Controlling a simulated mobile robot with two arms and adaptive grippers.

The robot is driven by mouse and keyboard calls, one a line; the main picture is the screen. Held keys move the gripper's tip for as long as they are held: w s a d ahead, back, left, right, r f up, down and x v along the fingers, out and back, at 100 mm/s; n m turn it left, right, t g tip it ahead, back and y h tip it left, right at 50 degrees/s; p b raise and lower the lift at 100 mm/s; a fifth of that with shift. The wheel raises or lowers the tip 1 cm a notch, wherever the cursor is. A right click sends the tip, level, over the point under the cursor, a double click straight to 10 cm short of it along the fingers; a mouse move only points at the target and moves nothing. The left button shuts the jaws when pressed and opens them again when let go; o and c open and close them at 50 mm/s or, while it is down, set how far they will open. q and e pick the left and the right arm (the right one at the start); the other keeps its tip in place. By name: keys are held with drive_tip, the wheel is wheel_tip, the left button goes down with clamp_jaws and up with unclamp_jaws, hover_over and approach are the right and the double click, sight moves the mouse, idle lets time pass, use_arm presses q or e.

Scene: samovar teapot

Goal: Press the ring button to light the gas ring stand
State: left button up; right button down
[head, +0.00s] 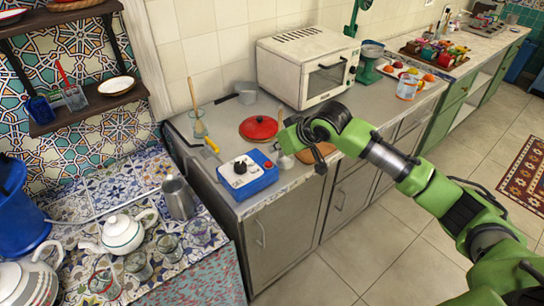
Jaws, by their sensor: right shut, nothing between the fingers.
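A blue box with a white top (247,177) sits on the grey counter near its front edge. It has a black knob and a small red spot, perhaps a button, near its right end. I cannot tell for sure whether this is the ring button's unit, and no flame shows. My right gripper (284,148) is shut and empty, just right of the box and close above the counter. Whether its fingertips touch the box cannot be told. My left gripper is not in view.
A red lid (258,128) lies behind the box. A yellow-handled tool (212,145) is to its left, and a white oven (308,66) stands behind. A white teapot (122,233), a metal pitcher (178,197) and several glasses stand on the lower tiled surface at left.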

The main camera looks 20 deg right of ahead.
sight(268, 164)
drive_tip(key=f, duration=0.1)
drive_tip(key=w+f, duration=0.1)
drive_tip(key=f, duration=0.1)
drive_tip(key=f+p, duration=0.1)
drive_tip(key=shift+w+a+f, duration=0.15)
drive_tip(key=shift+a+f, duration=0.15)
drive_tip(key=shift+f, duration=0.5)
